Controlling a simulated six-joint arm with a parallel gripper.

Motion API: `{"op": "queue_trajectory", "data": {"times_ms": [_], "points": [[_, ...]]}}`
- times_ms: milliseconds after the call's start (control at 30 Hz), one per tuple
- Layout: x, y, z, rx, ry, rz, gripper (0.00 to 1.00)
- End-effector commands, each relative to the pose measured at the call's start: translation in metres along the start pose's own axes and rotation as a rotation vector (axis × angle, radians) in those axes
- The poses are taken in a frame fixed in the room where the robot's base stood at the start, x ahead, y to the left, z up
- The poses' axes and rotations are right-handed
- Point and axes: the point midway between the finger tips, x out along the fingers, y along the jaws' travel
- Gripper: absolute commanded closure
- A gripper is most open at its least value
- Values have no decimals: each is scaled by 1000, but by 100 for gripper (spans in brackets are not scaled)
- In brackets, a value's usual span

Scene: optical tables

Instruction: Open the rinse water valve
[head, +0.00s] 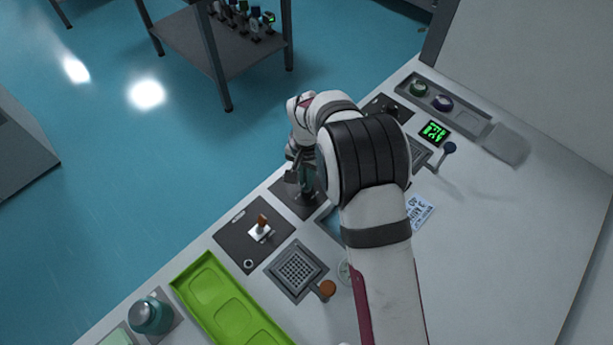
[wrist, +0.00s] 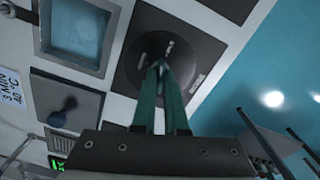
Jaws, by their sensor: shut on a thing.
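The valve sits on a dark square plate (wrist: 205,55) with a round base in the wrist view. Small white lettering on the plate is too blurred to read surely. My gripper (wrist: 164,66) points down at the middle of this plate, its two green fingers close together and shut on the valve handle (wrist: 168,47). The fingers hide most of the handle, so how far it is turned cannot be told. In the head view my gripper (head: 306,182) is over the same dark plate (head: 316,208) near the bench's front edge, and my arm covers part of the area.
A second dark plate with an orange lever (head: 262,222) is close on the left. A basin (wrist: 80,38) adjoins the valve plate. The bench's right side is mostly clear.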

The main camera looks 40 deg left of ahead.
Motion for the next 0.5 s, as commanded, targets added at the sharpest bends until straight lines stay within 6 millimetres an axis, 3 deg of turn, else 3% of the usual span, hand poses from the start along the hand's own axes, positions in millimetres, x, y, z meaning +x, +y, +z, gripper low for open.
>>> {"op": "queue_trajectory", "data": {"times_ms": [500], "points": [[-1,0,0,294,-1,0,100]]}}
